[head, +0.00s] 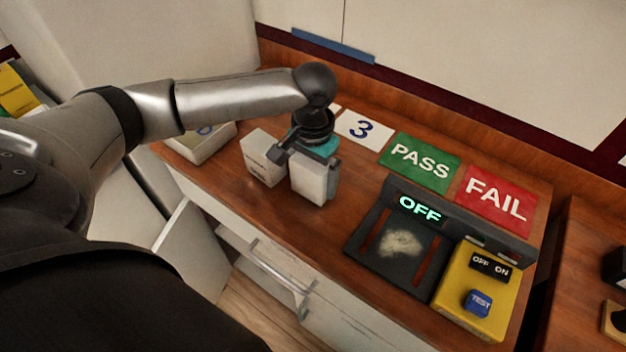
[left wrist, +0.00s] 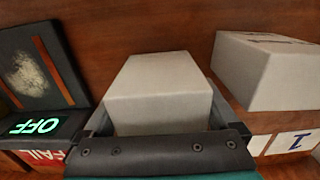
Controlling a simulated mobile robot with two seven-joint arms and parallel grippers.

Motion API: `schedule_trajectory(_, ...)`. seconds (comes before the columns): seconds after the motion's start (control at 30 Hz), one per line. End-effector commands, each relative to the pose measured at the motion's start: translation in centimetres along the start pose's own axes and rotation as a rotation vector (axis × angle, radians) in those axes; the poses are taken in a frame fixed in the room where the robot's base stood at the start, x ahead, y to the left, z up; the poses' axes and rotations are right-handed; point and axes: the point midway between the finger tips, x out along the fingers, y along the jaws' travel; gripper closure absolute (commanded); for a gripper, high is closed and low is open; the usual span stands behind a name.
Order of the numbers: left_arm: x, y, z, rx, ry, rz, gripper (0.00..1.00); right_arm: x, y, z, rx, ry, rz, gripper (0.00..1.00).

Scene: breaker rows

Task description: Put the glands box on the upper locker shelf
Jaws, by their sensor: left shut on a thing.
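My left gripper (head: 308,152) is shut on a white box (head: 314,184), gripping it from above over the wooden bench. In the left wrist view the held white box (left wrist: 160,85) sits between the two fingers (left wrist: 165,125). Whether it touches the bench is unclear, and I cannot read a label on it. A second white box (head: 262,160) with small, unreadable print stands just left of it; it also shows in the left wrist view (left wrist: 268,70). I cannot tell which is the glands box. The upper locker shelf is not clearly visible. My right gripper is not in view.
A tester (head: 394,243) reading OFF and a yellow switch box (head: 480,306) stand at the right. A green PASS card (head: 420,162), red FAIL card (head: 495,202) and number 3 card (head: 363,130) lie behind. Another low box (head: 205,146) is at left. An open white door (head: 190,245) hangs below.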

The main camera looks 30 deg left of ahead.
Motion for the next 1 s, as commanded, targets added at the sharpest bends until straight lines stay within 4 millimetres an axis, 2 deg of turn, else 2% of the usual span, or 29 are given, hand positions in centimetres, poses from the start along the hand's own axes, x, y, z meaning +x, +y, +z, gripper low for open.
schedule_trajectory(0.43, 0.7, 0.0, -0.1, 0.0, 0.001, 0.0, 0.73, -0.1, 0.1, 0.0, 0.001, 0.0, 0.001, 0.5)
schedule_trajectory(0.47, 0.8, 0.0, -0.1, 0.0, 0.001, -0.001, 0.04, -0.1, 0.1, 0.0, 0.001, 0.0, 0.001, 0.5)
schedule_trajectory(0.5, 0.8, 0.0, -0.1, 0.0, 0.002, -0.001, 0.0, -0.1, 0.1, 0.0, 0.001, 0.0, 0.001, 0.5)
schedule_trajectory(0.83, 0.4, 0.0, -0.1, 0.001, 0.002, -0.001, 0.0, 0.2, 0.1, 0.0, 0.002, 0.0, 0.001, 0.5)
schedule_trajectory(1.0, -2.5, 0.0, -0.1, 0.001, 0.005, 0.0, 0.0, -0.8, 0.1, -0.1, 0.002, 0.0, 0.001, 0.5)
